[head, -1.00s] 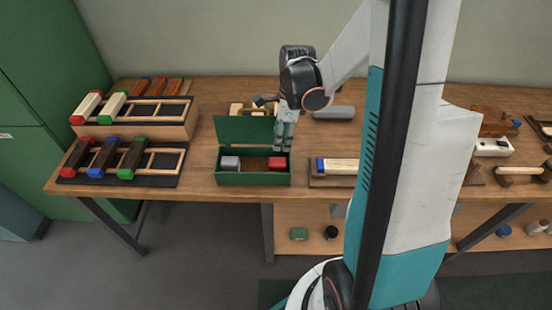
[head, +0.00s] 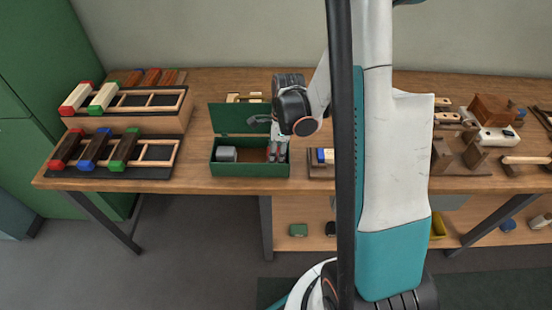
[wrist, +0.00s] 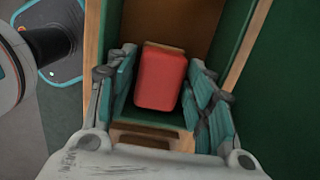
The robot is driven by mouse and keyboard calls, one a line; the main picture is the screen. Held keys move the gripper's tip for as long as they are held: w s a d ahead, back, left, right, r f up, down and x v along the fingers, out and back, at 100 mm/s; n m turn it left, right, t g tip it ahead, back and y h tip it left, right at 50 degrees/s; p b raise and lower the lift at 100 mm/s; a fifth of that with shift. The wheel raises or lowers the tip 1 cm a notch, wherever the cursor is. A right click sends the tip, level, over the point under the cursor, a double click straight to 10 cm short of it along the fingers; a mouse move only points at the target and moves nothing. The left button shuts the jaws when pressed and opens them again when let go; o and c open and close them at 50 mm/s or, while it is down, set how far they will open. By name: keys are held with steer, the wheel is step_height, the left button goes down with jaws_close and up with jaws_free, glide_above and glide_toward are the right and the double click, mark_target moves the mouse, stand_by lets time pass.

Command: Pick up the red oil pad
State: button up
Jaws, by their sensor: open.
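The red oil pad (wrist: 160,78) lies in the right end of the open green box (head: 232,170). In the wrist view it sits between the two fingers of my gripper (wrist: 160,95), which stand apart on either side of it. Some gap shows beside the pad, and I cannot tell whether a finger touches it. In the head view my gripper (head: 277,152) reaches down into the box and mostly hides the pad. A grey pad (head: 226,154) lies in the left end of the box.
The box's green lid (head: 236,118) stands open at the back. Racks of coloured-end brushes (head: 105,152) stand on the bench to the left. A brush block with a blue end (head: 322,156) lies close to the right of the box. The box walls are close around my fingers.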

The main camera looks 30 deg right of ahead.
steer(key=c, duration=0.9)
steer(key=shift+r, duration=0.1)
step_height(320, 180, up, 20)
steer(key=p, duration=0.7)
steer(key=shift+o, duration=1)
